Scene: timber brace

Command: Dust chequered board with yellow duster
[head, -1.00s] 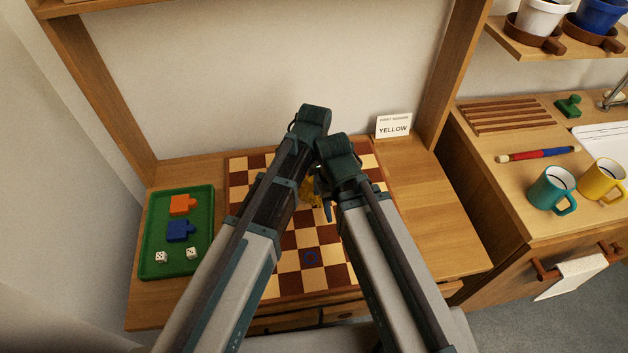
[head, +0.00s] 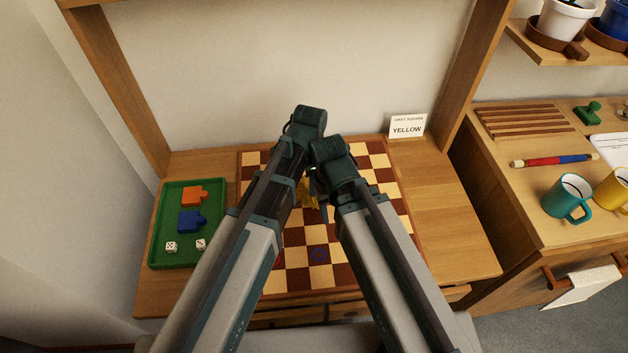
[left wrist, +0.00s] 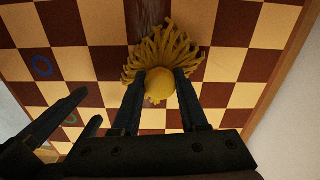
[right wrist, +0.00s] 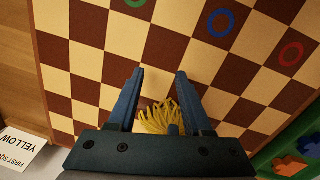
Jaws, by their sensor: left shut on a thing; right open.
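The chequered board (head: 309,278) lies flat on the wooden desk, with cream and brown squares. My left gripper (left wrist: 160,76) is shut on the yellow duster (left wrist: 160,48), gripping its round knob, with its strands fanned over the board's squares. Whether the strands touch the board is hard to tell. In the head view the duster (head: 309,193) shows as a small yellow patch between my arms. My right gripper (right wrist: 160,72) is open and empty above the board, close beside the left one. The duster (right wrist: 160,116) also shows in the right wrist view. A brown square ahead of the duster looks dull and streaked.
Blue (right wrist: 221,22) and red (right wrist: 290,54) rings mark squares, plus a green one. A green tray (head: 164,260) with puzzle pieces and dice stands left. A card reading YELLOW (head: 407,126) stands behind the board. Mugs (head: 567,198) stand on the right counter. My two arms are close together.

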